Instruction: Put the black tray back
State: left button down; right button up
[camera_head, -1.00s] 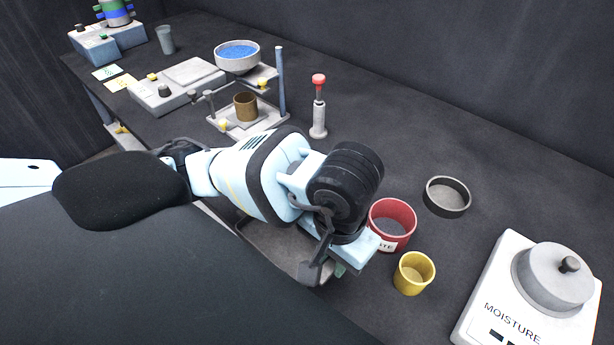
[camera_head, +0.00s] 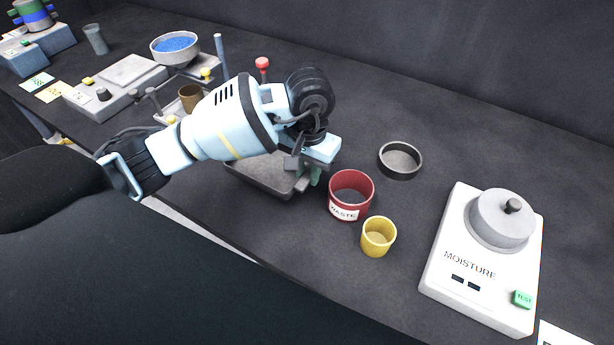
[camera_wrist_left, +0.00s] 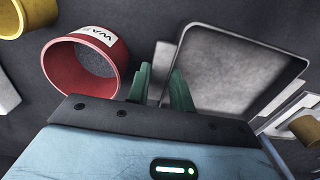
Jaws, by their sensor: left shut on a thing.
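The black tray (camera_head: 262,181) is a shallow rectangular dark grey tray with a raised rim, and it looks empty. It is over the bench in the head view, partly hidden by my left arm. My left gripper (camera_head: 308,180) is shut on its end nearest the red waste cup. In the left wrist view, the green fingers of the left gripper (camera_wrist_left: 160,88) are at the near left edge of the tray (camera_wrist_left: 235,75). I cannot tell whether the tray touches the bench. My right gripper is not in view.
The red waste cup (camera_head: 351,195) is close beside the gripper, with a yellow cup (camera_head: 378,237) in front. A round dark dish (camera_head: 400,160) and a white moisture meter (camera_head: 482,255) are to the right. A stand holds a blue-filled bowl (camera_head: 176,46) behind the arm.

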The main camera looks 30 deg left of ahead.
pick_arm(q)
jog(key=shift+w, duration=0.1)
jog(key=f, duration=0.3)
jog(key=shift+w+a+f, duration=0.1)
jog(key=shift+w+a, duration=0.05)
jog(key=shift+w, duration=0.15)
jog(key=shift+f, duration=0.15)
jog(key=shift+f, duration=0.2)
jog(key=c, duration=1.2)
grip_release()
jog(key=shift+c, duration=0.2)
jog(key=shift+r, duration=0.1)
